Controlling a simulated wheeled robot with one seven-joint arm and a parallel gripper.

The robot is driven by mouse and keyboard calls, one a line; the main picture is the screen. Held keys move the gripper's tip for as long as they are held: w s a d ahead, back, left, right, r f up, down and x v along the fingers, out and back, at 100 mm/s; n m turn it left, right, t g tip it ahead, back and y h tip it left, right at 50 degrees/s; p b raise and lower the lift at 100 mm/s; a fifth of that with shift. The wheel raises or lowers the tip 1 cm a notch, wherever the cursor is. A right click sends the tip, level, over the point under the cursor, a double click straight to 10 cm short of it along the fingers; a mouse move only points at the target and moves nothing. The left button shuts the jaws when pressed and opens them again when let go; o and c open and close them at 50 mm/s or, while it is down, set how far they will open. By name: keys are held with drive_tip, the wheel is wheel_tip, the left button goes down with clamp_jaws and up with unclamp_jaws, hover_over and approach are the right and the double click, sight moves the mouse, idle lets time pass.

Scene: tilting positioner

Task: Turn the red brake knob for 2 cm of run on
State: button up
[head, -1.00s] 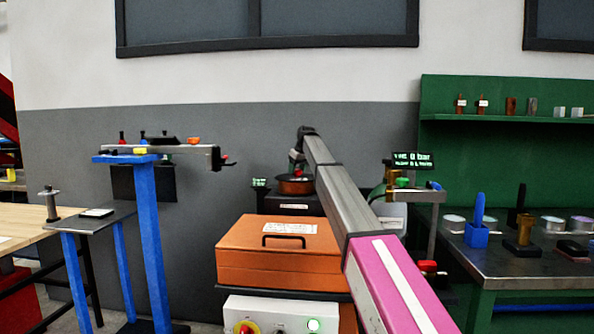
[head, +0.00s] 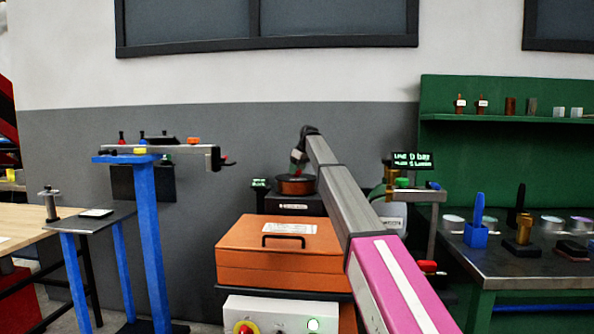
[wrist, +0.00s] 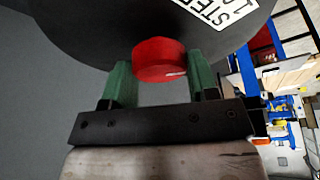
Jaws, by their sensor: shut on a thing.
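The red brake knob (wrist: 158,58) shows in the middle of the wrist view, with a small pale mark low on its face. It sits against a dark round body (wrist: 90,35) of the positioner. My gripper (wrist: 160,72) has its two green fingers on either side of the knob and is shut on it. In the head view my gripper (head: 298,160) is small and far off, above a dark, round, copper-coloured part (head: 296,185). The knob cannot be made out clearly there.
A white label (wrist: 218,10) is on the dark body. An orange case (head: 280,255) stands below, with a white control box (head: 275,315) under it. A blue stand (head: 150,230) is at left, a green bench (head: 520,250) at right. A small green display (head: 412,161) stands right of my arm.

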drive_tip(key=o, duration=0.9)
drive_tip(key=shift+o, duration=0.2)
drive_tip(key=v, duration=1)
drive_tip(key=shift+r, duration=0.4)
drive_tip(key=shift+s+d, duration=0.1)
drive_tip(key=shift+d, duration=0.05)
